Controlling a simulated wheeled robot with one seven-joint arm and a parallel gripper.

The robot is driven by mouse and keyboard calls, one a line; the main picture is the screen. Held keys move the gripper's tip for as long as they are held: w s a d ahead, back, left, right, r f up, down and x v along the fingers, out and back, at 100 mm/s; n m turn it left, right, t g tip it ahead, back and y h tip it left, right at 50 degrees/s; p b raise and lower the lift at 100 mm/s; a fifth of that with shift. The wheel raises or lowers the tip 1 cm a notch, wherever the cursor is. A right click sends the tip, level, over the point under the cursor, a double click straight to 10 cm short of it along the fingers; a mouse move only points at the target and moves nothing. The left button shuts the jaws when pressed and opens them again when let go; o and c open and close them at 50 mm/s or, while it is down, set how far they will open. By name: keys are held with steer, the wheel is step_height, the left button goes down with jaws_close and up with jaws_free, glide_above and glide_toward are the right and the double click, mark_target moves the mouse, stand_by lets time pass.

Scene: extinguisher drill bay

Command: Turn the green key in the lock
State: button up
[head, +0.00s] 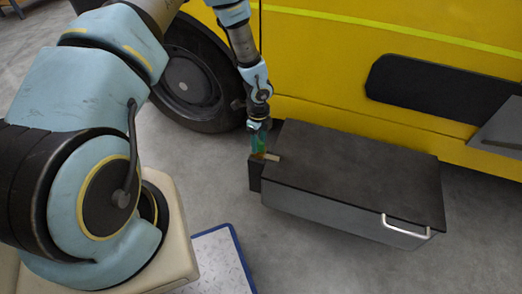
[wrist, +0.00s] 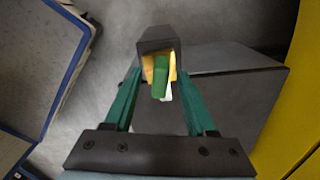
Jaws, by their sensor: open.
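A bright green key (wrist: 160,80) shows in the wrist view, upright in the picture in front of a yellow-lit lock face (wrist: 173,68). A dark housing (wrist: 157,40) surrounds the top of the lock. My gripper (wrist: 158,74) is open, with one teal finger on each side of the key; I cannot tell whether either finger touches it. In the head view my gripper (head: 259,148) points down at the dark lock block (head: 255,180) on the near left end of a grey box (head: 340,213). The key cannot be told from my fingers there.
The box has a dark lid (head: 350,165), a pale handle (head: 405,227) and a small tan piece (head: 271,157) by the lock. A yellow vehicle (head: 330,60) with a black wheel (head: 190,80) stands behind. A blue-edged board (head: 218,262) lies left of the box.

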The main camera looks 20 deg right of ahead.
step_height(320, 180, up, 10)
steer(key=shift+p, duration=0.5)
steer(key=w+a+r+n, duration=0.2)
steer(key=a+r+n, duration=0.5)
steer(key=a+r, duration=0.15)
steer(key=w+a+r+n, duration=0.2)
steer(key=a+r+n, duration=0.5)
steer(key=a, duration=0.2)
steer(key=s+a+r+n+t, duration=0.2)
steer(key=s+a+r+n, duration=0.7)
steer(key=a+n, duration=0.45)
step_height(320, 180, up, 16)
steer(key=w+p, duration=0.1)
steer(key=p, duration=1.4)
steer(key=shift+d+f, duration=0.15)
steer(key=shift+d, duration=0.25)
